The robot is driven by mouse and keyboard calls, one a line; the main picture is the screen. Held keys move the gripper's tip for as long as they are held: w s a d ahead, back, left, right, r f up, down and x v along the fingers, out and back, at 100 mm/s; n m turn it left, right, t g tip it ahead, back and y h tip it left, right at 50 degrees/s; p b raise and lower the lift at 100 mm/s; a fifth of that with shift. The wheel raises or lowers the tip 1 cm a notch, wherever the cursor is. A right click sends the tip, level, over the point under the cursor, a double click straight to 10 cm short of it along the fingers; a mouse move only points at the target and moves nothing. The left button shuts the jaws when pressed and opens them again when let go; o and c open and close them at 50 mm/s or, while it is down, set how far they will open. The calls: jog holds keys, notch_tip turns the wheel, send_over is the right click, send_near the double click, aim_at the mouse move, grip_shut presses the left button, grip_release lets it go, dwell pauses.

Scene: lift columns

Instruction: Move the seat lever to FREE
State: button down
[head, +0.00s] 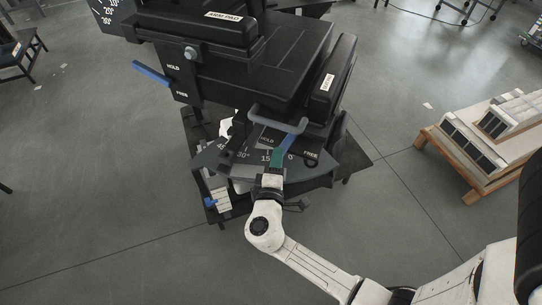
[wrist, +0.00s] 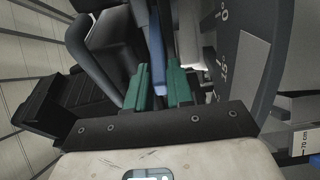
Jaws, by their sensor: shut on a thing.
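My gripper (head: 288,144) has green fingers, which also show in the wrist view (wrist: 162,82). They are shut on a blue lever (head: 299,126) at the front of the black chair-like unit, below its seat. In the wrist view the lever's blue bar (wrist: 155,35) runs down between the fingers. The lever stands between the printed words HOLD (head: 267,140) and FREE (head: 310,154). A second blue lever (head: 151,73) sticks out at the unit's upper left, beside its own HOLD and FREE marks. No label shows which is the seat lever; the fingers hide part of the held one.
A dark angle scale (head: 255,161) with degree marks lies beneath my gripper. A grey loop handle (head: 262,113) is close to the held lever. A wooden pallet (head: 462,166) with white blocks stands at the right.

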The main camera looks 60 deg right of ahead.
aim_at(287, 151)
jog(key=s+n+t+b, duration=0.1)
jog(key=s+n+t+y+b, duration=0.1)
jog(key=s+t+y+b, duration=0.1)
jog(key=shift+d+f+n+t, duration=0.3)
jog(key=shift+f+n+t, duration=0.1)
jog(key=shift+s+d+n+t+y+b, duration=0.2)
jog(key=shift+s+n+t+y+b, duration=0.5)
jog(key=shift+b, duration=0.45)
jog(key=shift+s+d+r+n+t+y+b, duration=0.15)
jog(key=shift+s+d+n+t+y+b, duration=0.3)
jog(key=shift+y+b, duration=0.45)
jog(key=shift+s+d+r+n+t+y+b, duration=0.2)
jog(key=shift+n+t+y+b, duration=0.4)
jog(key=shift+b, duration=0.5)
jog(key=shift+s, duration=0.1)
jog(key=c, duration=1.1)
grip_release()
jog(key=b+v, duration=0.2)
jog(key=v, duration=0.9)
jog(key=shift+b, duration=0.35)
